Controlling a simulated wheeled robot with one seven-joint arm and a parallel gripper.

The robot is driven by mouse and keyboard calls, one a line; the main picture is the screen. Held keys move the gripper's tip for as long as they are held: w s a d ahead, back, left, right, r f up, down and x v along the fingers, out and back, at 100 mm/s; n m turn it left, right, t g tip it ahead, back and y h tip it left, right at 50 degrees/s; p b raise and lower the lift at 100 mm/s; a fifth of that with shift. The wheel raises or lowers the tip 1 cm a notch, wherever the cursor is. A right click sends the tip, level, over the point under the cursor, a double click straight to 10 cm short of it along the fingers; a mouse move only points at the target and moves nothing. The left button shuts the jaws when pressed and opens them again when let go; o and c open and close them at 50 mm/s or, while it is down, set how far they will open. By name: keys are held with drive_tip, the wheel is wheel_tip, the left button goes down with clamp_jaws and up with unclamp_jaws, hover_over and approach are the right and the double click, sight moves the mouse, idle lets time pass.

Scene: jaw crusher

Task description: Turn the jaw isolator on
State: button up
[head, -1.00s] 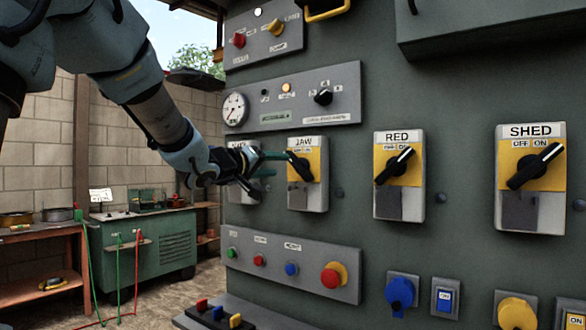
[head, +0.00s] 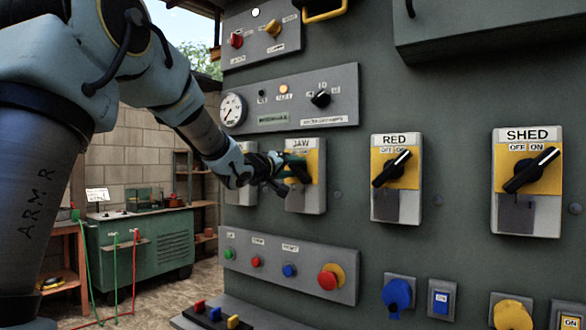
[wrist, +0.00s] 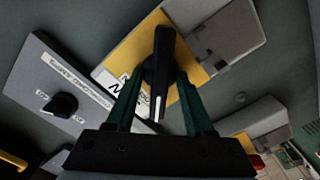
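The JAW isolator (head: 305,203) is a grey box with a yellow plate and a black rotary handle. In the head view my gripper (head: 288,168) is at this handle and covers most of it. The wrist view shows the black handle (wrist: 159,75) between the two green fingers of my gripper (wrist: 157,82). The fingers stand apart on either side of the handle. Small gaps seem to remain, and I cannot tell whether either finger touches it. The handle's position against the OFF and ON marks is hard to read behind the gripper.
To the right are the similar RED isolator (head: 397,205) and SHED isolator (head: 528,213). Another isolator (head: 241,190) is partly hidden left of JAW. A gauge panel (head: 345,88) is above and a button panel (head: 300,258) below. A green cabinet (head: 118,262) stands at left.

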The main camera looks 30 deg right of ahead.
clamp_jaws()
drive_tip(key=shift+m, duration=0.4)
drive_tip(key=m+b, duration=0.1)
drive_tip(key=m, duration=0.2)
drive_tip(key=shift+m, duration=0.3)
drive_tip(key=m+b, duration=0.1)
drive_tip(key=m, duration=0.3)
drive_tip(key=shift+s+m+b, duration=0.1)
drive_tip(key=shift+m+b, duration=0.2)
drive_tip(key=m+b, duration=0.2)
drive_tip(key=m, duration=0.2)
drive_tip(key=shift+s+d+f+m, duration=0.1)
drive_tip(key=shift+m, duration=0.2)
drive_tip(key=m+b, duration=0.2)
drive_tip(key=m, duration=0.2)
drive_tip(key=shift+m, duration=0.3)
